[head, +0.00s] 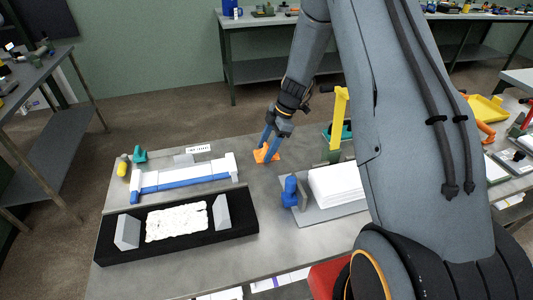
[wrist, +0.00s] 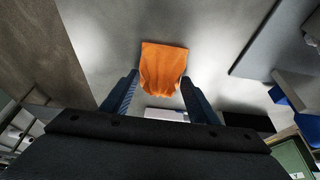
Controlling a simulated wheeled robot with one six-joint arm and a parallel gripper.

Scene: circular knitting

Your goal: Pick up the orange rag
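The orange rag (head: 264,156) lies on the grey table, to the right of the white and blue holder. My gripper (head: 270,145) points down at it, and its fingers partly cover it in the head view. In the wrist view the rag (wrist: 164,66) has a flat far edge and a folded, narrower near part. The blue fingers of my gripper (wrist: 160,82) are spread apart on either side of the rag's near part. I cannot tell whether the fingers touch the cloth.
A white and blue holder (head: 185,178) and a black tray (head: 178,250) with white material stand at the left. At the right are a blue part (head: 290,190), a white stack (head: 336,184) and a yellow upright (head: 340,115). Bare table surrounds the rag.

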